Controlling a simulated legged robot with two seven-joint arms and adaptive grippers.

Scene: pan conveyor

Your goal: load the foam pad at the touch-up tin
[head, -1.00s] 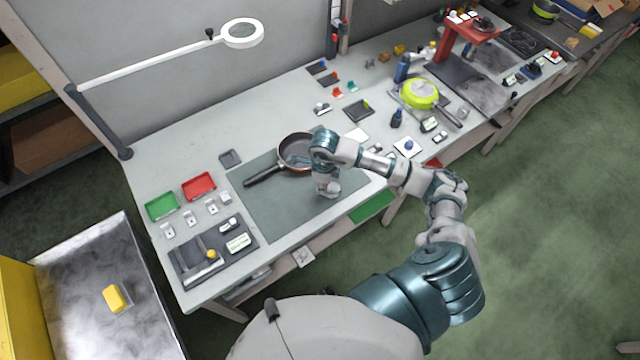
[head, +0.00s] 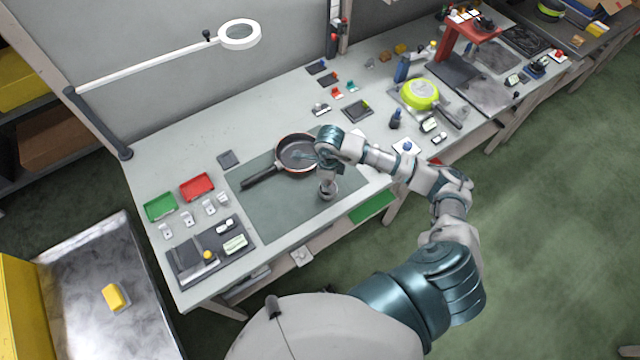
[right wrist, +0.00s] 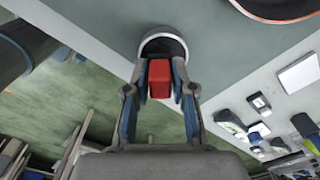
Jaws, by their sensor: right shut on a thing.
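My right gripper (head: 327,184) points down just above the small round touch-up tin (head: 329,195) near the front edge of the work mat. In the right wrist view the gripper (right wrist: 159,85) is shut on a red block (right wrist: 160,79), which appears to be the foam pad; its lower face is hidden. The tin (right wrist: 166,42) shows there as a light rim around a dark inside, directly beyond the red block. I cannot tell whether the pad touches the tin's contents. My left gripper is not in view.
A dark frying pan (head: 296,152) lies on the green-grey mat (head: 275,212), just behind my right gripper. Red (head: 197,187) and green (head: 160,206) trays stand to the left. A lime pan (head: 421,94) stands at the right. The mat's front left is clear.

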